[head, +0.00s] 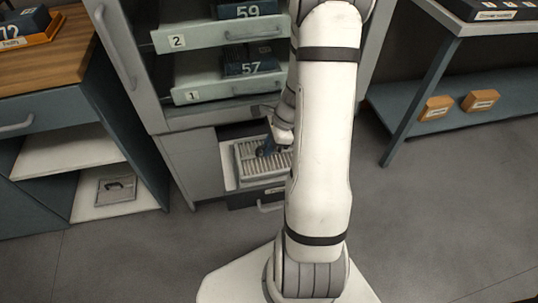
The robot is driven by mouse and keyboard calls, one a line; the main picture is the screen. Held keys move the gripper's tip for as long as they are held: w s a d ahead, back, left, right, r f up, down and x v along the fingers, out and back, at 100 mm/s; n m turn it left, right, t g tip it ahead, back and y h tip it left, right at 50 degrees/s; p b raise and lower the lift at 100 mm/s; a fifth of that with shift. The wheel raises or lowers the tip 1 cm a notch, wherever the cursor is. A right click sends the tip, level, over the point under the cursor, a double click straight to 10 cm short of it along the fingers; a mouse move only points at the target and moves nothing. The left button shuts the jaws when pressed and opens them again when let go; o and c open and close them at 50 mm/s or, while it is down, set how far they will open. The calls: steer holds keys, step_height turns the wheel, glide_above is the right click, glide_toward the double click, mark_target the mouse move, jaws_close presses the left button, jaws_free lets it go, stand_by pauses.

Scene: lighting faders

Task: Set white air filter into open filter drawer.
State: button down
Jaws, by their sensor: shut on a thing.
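The white air filter (253,166), a pleated panel in a grey frame, is at the lower cabinet, at the open filter drawer (229,178). My gripper (268,150) is over the filter and shut on it. The filter lies roughly flat within the drawer's outline. I cannot tell whether it rests on the drawer floor or is held just above it. My white arm hides the right side of the filter and drawer.
Above are two pulled-out drawers, labelled 2 (215,37) and 1 (215,91), holding dark boxes marked 59 (240,9) and 57 (247,69). A lower drawer with a handle (270,207) is beneath. A shelf (470,102) with two small boxes stands right. Floor between is clear.

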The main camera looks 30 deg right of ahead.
steer(key=shift+f+b, duration=0.45)
steer(key=shift+f, duration=1)
steer(key=shift+f, duration=0.1)
steer(key=c, duration=1.5)
jaws_free()
steer(key=p+v, duration=0.5)
steer(key=v, duration=0.7)
steer(key=s+a+r+n+h, duration=0.2)
steer(key=s+a+r+n, duration=0.3)
steer(key=n, duration=0.5)
steer(key=s+a+r+n+h, duration=0.2)
steer(key=s+a+r+n, duration=0.4)
steer(key=a+r+n, duration=0.4)
steer(key=shift+a+n, duration=0.7)
steer(key=shift+a, duration=0.05)
